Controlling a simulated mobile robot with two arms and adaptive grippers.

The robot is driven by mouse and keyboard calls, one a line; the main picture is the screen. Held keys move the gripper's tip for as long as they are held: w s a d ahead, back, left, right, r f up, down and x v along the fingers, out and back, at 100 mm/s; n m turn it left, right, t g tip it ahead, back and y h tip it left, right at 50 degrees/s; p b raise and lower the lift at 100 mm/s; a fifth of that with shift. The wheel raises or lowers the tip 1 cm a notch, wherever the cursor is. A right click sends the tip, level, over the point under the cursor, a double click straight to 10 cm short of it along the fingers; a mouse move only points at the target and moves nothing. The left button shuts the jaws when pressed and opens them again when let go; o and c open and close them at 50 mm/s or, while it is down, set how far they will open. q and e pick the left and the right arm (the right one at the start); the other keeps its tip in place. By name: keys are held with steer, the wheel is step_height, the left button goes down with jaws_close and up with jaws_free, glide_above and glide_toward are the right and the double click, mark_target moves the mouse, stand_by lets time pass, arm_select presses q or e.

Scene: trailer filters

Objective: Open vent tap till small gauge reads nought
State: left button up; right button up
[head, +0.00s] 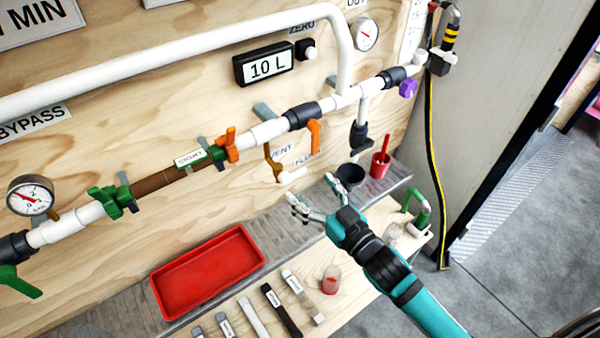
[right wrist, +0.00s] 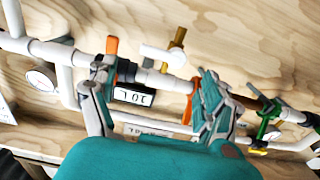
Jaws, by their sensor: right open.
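The vent tap, a brass handle (head: 270,158) beside the VENT label (head: 282,150), hangs below the white pipe. What seems to be the same brass piece shows at the top of the right wrist view (right wrist: 177,42). A round gauge (head: 30,194) with a red needle sits on the pipe at far left; its exact reading is too small to tell. Another round gauge (head: 365,34) is on the board below the OUT label. My right gripper (head: 312,205) is open and empty, below and right of the vent tap, apart from it. My left gripper is out of view.
Near the vent tap are orange handles (head: 314,135) and (head: 226,146), and a green valve (head: 114,200). A 10 L display (head: 265,63) is above.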

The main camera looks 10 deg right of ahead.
mark_target(296, 174)
steer(key=x, duration=0.5)
steer(key=shift+p, duration=0.35)
steer(key=c, duration=1.2)
